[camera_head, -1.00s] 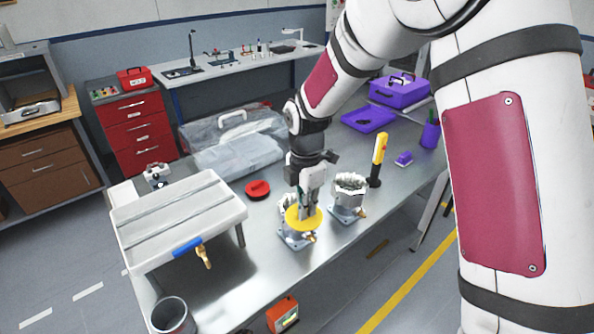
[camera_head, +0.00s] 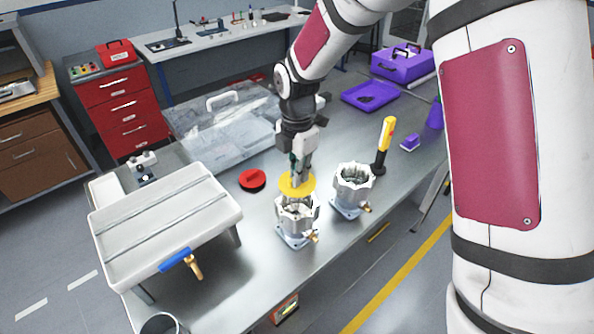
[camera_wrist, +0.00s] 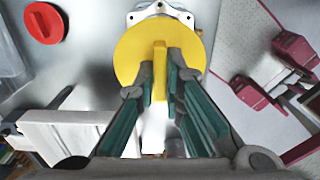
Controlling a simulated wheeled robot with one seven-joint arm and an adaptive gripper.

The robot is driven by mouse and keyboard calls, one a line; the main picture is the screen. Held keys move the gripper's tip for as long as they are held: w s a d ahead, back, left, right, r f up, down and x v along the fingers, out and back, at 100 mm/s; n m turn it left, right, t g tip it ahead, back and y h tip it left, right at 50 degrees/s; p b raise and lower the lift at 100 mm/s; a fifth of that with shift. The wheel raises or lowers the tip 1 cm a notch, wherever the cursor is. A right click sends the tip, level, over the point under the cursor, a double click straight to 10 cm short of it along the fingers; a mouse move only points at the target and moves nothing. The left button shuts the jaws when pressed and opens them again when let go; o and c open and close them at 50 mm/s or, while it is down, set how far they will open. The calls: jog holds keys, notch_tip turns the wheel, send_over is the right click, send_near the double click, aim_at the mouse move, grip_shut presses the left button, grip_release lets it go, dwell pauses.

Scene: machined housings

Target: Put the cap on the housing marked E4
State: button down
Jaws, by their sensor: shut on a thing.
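My gripper (camera_head: 301,178) is shut on the upright grip of a round yellow cap (camera_head: 290,188). The wrist view shows the cap (camera_wrist: 132,50) as a yellow disc with its grip bar between my fingers. The cap is over the back of the left housing (camera_head: 297,222), and that housing's open top shows in front of it. The cap looks raised clear of the rim. A second open metal housing (camera_head: 352,188) stands to the right. Part of one housing (camera_wrist: 158,10) shows beyond the cap in the wrist view. No E4 marking is readable on either housing.
A red cap (camera_head: 252,179) lies on the table left of the housings. A white ribbed tray (camera_head: 165,225) on legs stands at left. A yellow-handled tool (camera_head: 386,135) stands behind the right housing. The clear plastic case (camera_head: 222,125) is at the back.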

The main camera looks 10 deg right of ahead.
jog(key=shift+f+b, duration=0.75)
jog(key=shift+f, duration=2.4)
jog(key=c, duration=1.6)
grip_release()
notch_tip(320, 180, up, 12)
